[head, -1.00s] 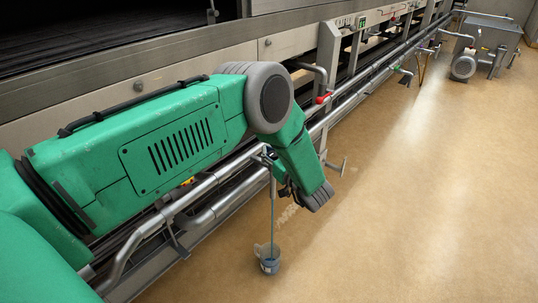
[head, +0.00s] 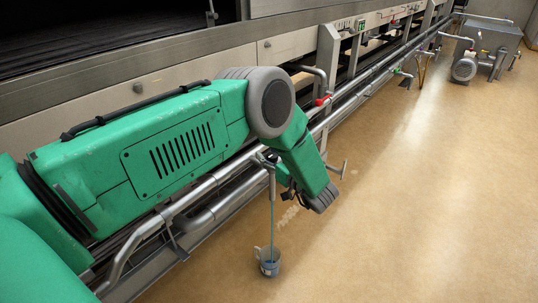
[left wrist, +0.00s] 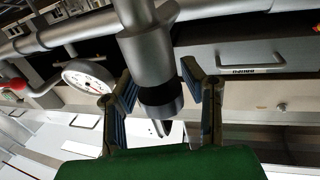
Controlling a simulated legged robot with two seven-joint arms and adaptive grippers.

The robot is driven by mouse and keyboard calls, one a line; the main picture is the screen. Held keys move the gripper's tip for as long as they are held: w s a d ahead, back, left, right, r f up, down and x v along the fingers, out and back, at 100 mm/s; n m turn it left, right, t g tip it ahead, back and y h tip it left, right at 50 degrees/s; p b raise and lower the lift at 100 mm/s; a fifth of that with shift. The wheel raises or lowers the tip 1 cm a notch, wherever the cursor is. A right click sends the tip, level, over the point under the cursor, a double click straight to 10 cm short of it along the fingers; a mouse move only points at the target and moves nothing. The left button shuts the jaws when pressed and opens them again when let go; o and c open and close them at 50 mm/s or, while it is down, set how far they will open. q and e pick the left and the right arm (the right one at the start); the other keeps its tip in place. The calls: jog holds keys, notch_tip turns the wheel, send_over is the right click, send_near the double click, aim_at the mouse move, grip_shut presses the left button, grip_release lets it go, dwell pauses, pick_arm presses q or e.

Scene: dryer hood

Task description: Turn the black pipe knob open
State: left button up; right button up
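In the left wrist view, a short black cylindrical knob (left wrist: 160,96) sits on the end of a thick grey pipe fitting (left wrist: 148,55). My left gripper (left wrist: 158,80) is open, with one finger on each side of the knob. Gaps show between the fingers and the knob, so it does not look gripped. In the head view my left gripper (head: 287,190) is a small dark shape beside the pipe outlet, mostly hidden by my green forearm. The knob cannot be made out there. My right gripper is not in view.
A small bucket (head: 269,268) stands on the floor below the outlet, with a thin bluish vertical strand (head: 272,225) above it. Long steel pipes (head: 215,212) run along the machine. A round gauge (left wrist: 88,77) is close to the left finger.

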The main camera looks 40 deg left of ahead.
pick_arm(q)
jog(key=v, duration=1.2)
jog(key=shift+w+f, duration=0.1)
